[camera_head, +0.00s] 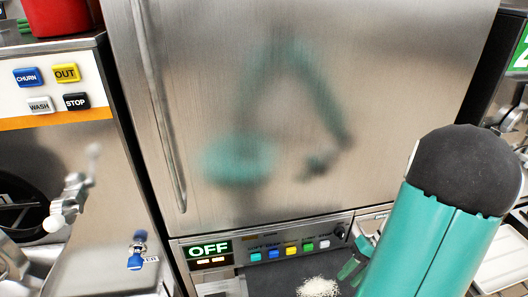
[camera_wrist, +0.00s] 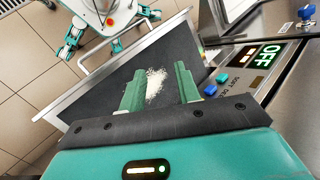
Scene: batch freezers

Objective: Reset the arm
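My teal arm (camera_head: 440,225) with a dark rounded joint reaches down at the right of the head view. My gripper (camera_wrist: 159,70) shows two green fingers, apart and with nothing held between them in the wrist view. Part of a finger shows low in the head view, beside the arm. Beyond the fingers, a small white granular pile (camera_wrist: 155,84) lies on a dark tray surface (camera_wrist: 100,92); the pile also shows at the bottom of the head view (camera_head: 318,287). Whether the fingers touch the tray cannot be told.
A steel freezer door (camera_head: 300,120) with a vertical handle stands in front, reflecting my arm. Below it is a panel reading OFF (camera_head: 209,249) with several coloured buttons. At left is a machine with CHURN, OUT, WASH and STOP buttons (camera_head: 50,88). Tiled floor (camera_wrist: 30,70) shows beyond the tray.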

